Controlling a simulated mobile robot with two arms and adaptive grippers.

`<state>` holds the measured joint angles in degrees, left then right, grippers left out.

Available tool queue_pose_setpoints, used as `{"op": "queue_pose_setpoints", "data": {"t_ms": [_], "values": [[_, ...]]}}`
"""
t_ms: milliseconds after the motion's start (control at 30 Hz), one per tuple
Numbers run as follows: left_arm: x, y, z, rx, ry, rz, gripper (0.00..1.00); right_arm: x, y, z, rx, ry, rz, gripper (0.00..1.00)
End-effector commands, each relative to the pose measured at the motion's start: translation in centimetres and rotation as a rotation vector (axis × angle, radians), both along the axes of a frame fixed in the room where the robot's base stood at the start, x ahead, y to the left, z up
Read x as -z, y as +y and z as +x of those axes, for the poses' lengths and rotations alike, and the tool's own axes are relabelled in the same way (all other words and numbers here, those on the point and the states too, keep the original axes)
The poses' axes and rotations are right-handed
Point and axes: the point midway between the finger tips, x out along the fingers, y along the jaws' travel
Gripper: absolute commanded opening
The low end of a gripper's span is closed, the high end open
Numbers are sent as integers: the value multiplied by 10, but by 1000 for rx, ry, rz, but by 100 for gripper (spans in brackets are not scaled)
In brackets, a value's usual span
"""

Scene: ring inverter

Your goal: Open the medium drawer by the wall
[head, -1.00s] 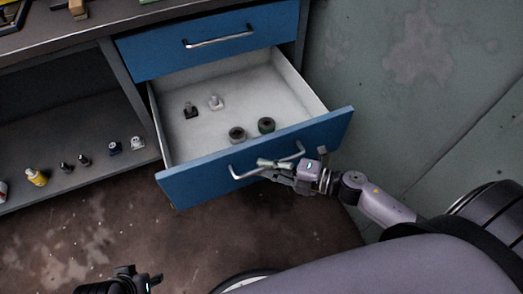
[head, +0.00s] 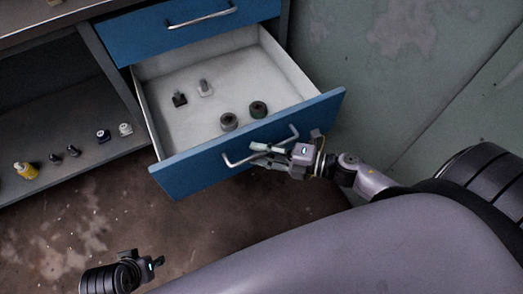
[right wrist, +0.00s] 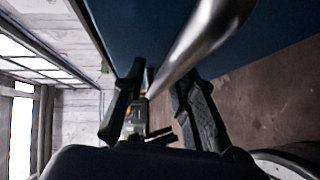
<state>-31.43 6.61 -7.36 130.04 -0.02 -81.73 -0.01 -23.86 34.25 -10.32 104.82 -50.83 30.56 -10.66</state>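The medium blue drawer (head: 200,176) is pulled far out of the cabinet beside the wall, its white inside showing. It has a silver bar handle (head: 232,162) on its front. My right gripper (head: 262,155) is at the right half of this handle. In the right wrist view, the fingers (right wrist: 160,80) lie on either side of the silver bar (right wrist: 190,50), drawn in around it; exact contact is partly hidden. My left gripper (head: 150,262) is low at the left above the floor, empty, its fingers apart.
In the drawer lie two dark rings (head: 229,122) (head: 258,109) and two small pieces (head: 179,98) (head: 205,88). A closed blue drawer (head: 190,25) is above. A shelf at left holds a yellow bottle (head: 26,170) and several small items. The wall (head: 400,90) is close on the right.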

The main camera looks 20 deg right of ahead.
Motion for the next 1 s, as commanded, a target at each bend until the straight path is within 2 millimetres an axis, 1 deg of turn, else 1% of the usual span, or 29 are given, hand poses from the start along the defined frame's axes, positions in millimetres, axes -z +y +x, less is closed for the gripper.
{"op": "queue_pose_setpoints", "data": {"t_ms": [333,467,567,800,1000], "values": [[-1,-1,0,1,-2,-1,40,0,-1,-1,0,0,-1,31],[-1,-1,0,1,-2,-1,40,-1,-8,-8,0,1,-2,31],[-1,0,0,1,-1,-1,40,-3,-20,-19,-1,3,-3,31],[-1,0,0,1,-1,-1,40,-9,-57,-53,1,3,-2,31],[-1,0,0,1,-1,0,40,-14,-80,-74,0,2,-1,31]]}}
